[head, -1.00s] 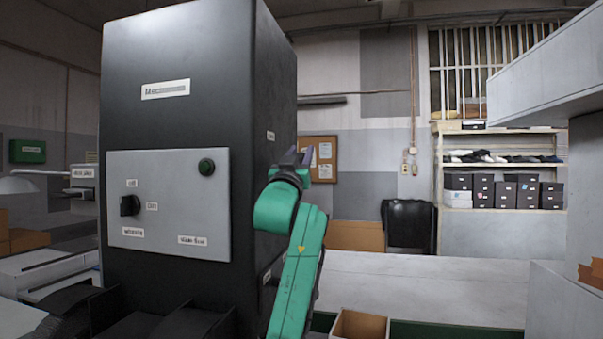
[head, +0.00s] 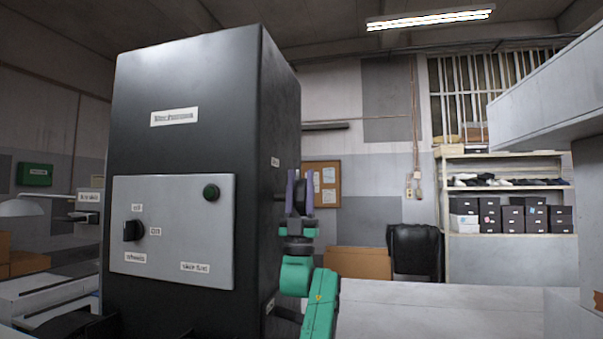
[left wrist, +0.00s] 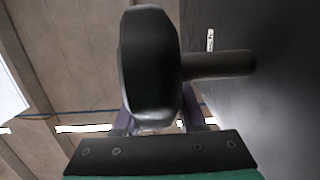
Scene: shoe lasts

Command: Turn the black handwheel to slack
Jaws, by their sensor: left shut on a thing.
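The black handwheel (left wrist: 150,65) sits on a short dark shaft (left wrist: 220,64) that comes out of the side wall of the black machine cabinet (head: 210,80). In the left wrist view the wheel fills the space between the purple fingers, which are partly hidden behind it. In the head view my left gripper (head: 300,189) points upward beside the cabinet's right side. Its two fingers stand on either side of the small dark wheel and are shut on it. My right gripper is not in view.
A pale table (head: 440,310) lies to the right. Shelves with shoes and boxes (head: 512,216) stand at the back. A grey overhanging body (head: 545,100) is at upper right.

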